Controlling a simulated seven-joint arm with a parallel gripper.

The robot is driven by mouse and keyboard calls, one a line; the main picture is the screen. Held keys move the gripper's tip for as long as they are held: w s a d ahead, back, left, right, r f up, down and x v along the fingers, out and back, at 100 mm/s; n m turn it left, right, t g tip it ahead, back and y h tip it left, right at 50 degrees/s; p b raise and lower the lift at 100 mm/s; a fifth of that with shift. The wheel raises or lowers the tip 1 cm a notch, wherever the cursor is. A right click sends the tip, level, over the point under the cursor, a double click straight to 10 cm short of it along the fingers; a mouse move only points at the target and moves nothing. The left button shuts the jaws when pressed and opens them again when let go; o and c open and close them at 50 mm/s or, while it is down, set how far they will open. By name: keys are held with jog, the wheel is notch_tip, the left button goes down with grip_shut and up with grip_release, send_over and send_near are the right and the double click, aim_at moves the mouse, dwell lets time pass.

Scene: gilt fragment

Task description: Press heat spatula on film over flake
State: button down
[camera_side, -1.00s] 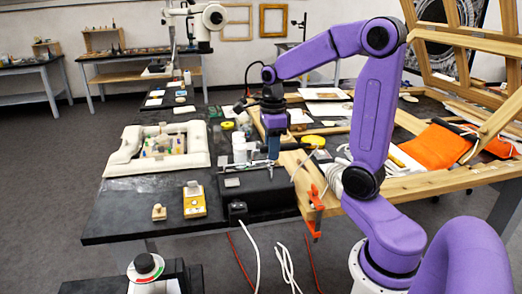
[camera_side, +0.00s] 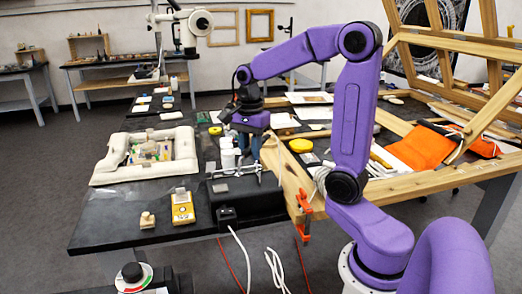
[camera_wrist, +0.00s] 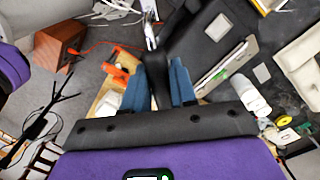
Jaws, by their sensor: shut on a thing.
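My gripper (camera_wrist: 160,80) has two blue fingers shut around the black handle of a tool, which I take for the heat spatula (camera_wrist: 152,62). Its silvery end points away from the fingers in the wrist view. In the side view my gripper (camera_side: 254,148) hangs above the rear of a black box (camera_side: 250,202), beside white jars; the spatula is too small to make out there. A small grey square (camera_side: 221,188) lies on the box's left part. I cannot tell film or flake apart in either view, nor whether the spatula touches anything.
White jars (camera_side: 228,155) stand close left of my gripper. An orange clamp (camera_side: 303,215) and wooden beams are at the right.

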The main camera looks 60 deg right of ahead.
jog(key=w+a+f+m, duration=0.3)
jog(key=w+f+m, duration=0.3)
jog(key=w+m, duration=0.5)
jog(key=w+a+f+m, duration=0.4)
jog(key=w+f+m, duration=0.3)
jog(key=w+m, duration=0.4)
jog(key=shift+a+m, duration=0.3)
jog(key=shift+m, duration=2.3)
jog(key=shift+f, duration=0.15)
jog(key=shift+f, duration=2.7)
jog(key=shift+f, duration=0.25)
